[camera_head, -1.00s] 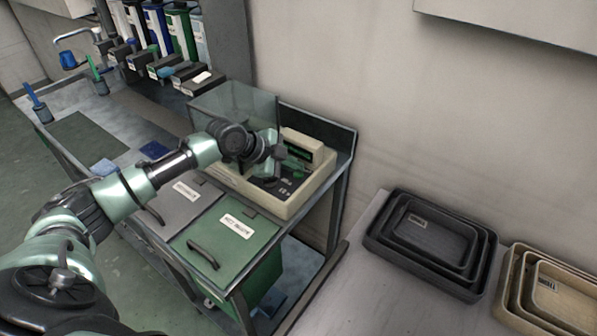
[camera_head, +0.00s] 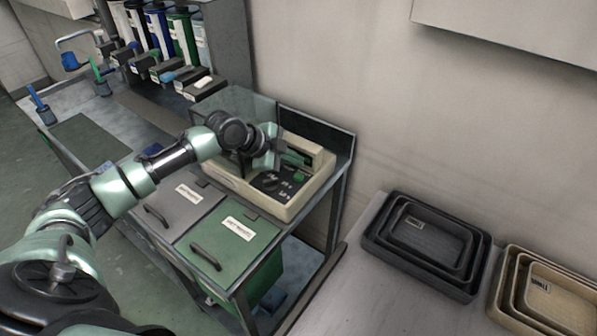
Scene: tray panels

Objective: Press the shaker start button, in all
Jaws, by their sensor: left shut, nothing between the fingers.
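The shaker (camera_head: 307,194) is a beige machine at the right end of the bench, with a clear cover at its left and a dark control panel (camera_head: 268,182) on its front right. My right gripper is not in view.
Below the shaker are a grey lid (camera_head: 178,204) and a green lid (camera_head: 226,236) with handles. Several dispensers (camera_head: 184,38) stand at the back left. Black nested trays (camera_head: 480,262) and beige ones (camera_head: 507,290) lie on the right table. The wall is close behind the shaker.

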